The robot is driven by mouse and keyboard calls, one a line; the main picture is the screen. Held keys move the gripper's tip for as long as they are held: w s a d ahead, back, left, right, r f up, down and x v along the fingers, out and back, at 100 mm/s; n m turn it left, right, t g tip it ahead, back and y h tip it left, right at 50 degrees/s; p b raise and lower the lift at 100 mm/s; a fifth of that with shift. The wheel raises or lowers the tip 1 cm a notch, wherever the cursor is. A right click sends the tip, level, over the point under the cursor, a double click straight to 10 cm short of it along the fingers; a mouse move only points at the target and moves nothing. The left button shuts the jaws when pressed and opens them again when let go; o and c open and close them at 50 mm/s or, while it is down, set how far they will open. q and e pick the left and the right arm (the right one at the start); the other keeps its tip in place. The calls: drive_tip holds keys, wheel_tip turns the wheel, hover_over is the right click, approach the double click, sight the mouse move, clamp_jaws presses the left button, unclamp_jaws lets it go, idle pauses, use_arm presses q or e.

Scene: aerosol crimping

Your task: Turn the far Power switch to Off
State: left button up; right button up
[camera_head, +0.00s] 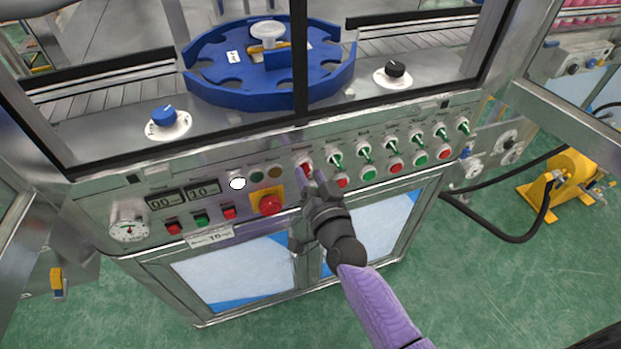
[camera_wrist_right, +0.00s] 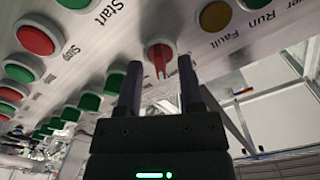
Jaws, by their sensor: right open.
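A red rotary switch (camera_head: 304,164) sits on the sloped steel control panel (camera_head: 95,195), left of the row of green switches. Its label is too small to read. In the right wrist view the red switch (camera_wrist_right: 160,55) shows its raised grip bar, pointing roughly up and down in the picture. My right gripper (camera_head: 316,183) is just in front of it. In the right wrist view the open, empty jaws (camera_wrist_right: 159,76) have one finger on each side of the switch in the picture. I cannot tell whether they touch it. My left gripper is out of view.
Close by are several green switches (camera_head: 393,148), red and green buttons (camera_head: 342,182), indicator lamps (camera_head: 256,176) and a red emergency stop (camera_head: 269,205) on yellow. A window frame bar (camera_head: 300,70) stands above. A yellow unit (camera_head: 560,185) with a hose is on the right floor.

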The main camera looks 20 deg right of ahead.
drive_tip(key=shift+c, duration=0.7)
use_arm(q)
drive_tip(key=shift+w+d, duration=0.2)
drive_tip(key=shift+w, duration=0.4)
use_arm(e)
clamp_jaws()
